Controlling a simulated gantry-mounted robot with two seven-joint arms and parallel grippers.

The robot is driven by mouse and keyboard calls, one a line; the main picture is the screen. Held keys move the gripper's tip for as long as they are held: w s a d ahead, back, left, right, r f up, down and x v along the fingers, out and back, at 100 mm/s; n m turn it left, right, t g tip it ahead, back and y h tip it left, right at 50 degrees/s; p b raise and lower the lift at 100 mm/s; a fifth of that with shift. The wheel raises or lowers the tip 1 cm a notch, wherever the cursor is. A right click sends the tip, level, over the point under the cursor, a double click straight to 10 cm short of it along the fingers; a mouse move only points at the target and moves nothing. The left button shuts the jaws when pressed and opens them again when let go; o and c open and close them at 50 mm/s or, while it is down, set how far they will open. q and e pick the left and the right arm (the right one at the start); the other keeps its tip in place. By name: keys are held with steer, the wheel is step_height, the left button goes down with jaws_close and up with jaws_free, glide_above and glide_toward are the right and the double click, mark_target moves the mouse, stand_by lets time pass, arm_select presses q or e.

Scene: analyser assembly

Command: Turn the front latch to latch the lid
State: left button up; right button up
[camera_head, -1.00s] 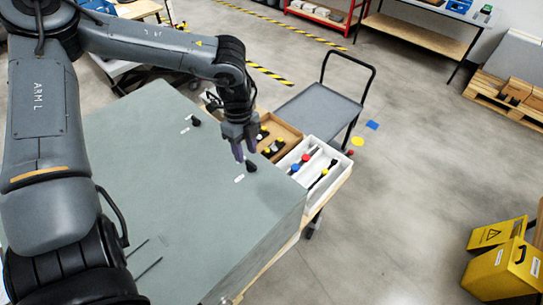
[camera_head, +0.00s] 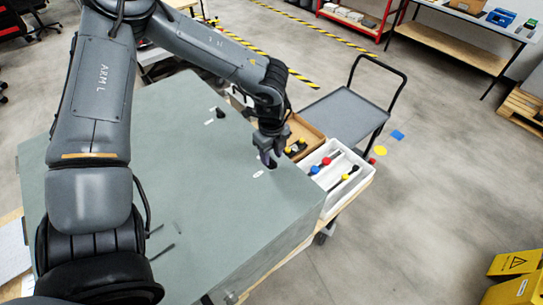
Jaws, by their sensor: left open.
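The large grey-green lid (camera_head: 190,185) covers the analyser in the middle of the head view. A small black latch (camera_head: 272,164) sits near the lid's right corner, beside a short white mark (camera_head: 258,173). My left gripper (camera_head: 267,157) points down at this latch, with its fingers open at or around it. The fingers partly hide the latch, so I cannot tell whether they touch it. A second black latch (camera_head: 220,112) stands farther back, beside another white mark. My right gripper is out of view.
A cardboard box (camera_head: 308,137) and a white tray (camera_head: 345,183) with coloured-capped tools stand just beyond the lid's right edge. A grey cart (camera_head: 345,112) is behind them. The lid's surface left of the gripper is mostly clear.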

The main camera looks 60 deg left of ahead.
arm_select(q)
steer(key=shift+f, duration=0.85)
jaws_close()
